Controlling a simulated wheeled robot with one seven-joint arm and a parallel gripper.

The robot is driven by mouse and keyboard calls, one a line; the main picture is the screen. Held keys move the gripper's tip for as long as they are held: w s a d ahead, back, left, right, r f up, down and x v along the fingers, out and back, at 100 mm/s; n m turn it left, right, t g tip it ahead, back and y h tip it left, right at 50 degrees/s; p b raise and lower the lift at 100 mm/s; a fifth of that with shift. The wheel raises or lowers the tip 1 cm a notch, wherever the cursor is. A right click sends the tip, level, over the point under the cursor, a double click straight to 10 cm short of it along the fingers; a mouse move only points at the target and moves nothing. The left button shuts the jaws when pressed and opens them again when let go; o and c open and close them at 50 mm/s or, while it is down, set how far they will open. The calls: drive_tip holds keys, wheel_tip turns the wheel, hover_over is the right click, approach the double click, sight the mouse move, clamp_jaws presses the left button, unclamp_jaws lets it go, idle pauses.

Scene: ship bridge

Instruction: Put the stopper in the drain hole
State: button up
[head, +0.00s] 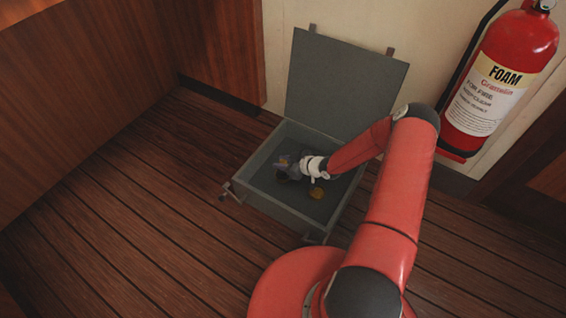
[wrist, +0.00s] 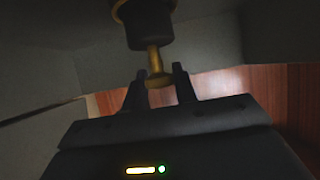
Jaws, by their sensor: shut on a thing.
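My gripper (head: 287,172) is down inside an open grey box (head: 262,203) in the head view. In the wrist view my gripper (wrist: 159,75) is shut on the stopper, its fingers either side of the brass-coloured knob. The stopper (wrist: 150,32) has a brass stem, a dark body and a brass-coloured part at its far end, pointing away from the fingers. I cannot tell whether that end touches anything. A small brass-coloured thing (head: 317,192) shows on the box floor, right of and nearer than my gripper. I cannot make out the drain hole for sure in either view.
The box's lid (head: 343,85) stands open against the wall. Box walls surround my gripper closely. A red fire extinguisher (head: 503,70) hangs on the wall at right. Wood panelling (head: 75,80) stands at left. The plank floor (head: 130,220) left of the box is clear.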

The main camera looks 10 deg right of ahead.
drive_tip(key=shift+f+b, duration=0.55)
drive_tip(key=o, duration=0.8)
drive_tip(key=shift+d+r, duration=0.1)
drive_tip(key=shift+p+v, duration=2.1)
drive_tip(key=shift+v, duration=3.3)
drive_tip(key=shift+s, duration=0.1)
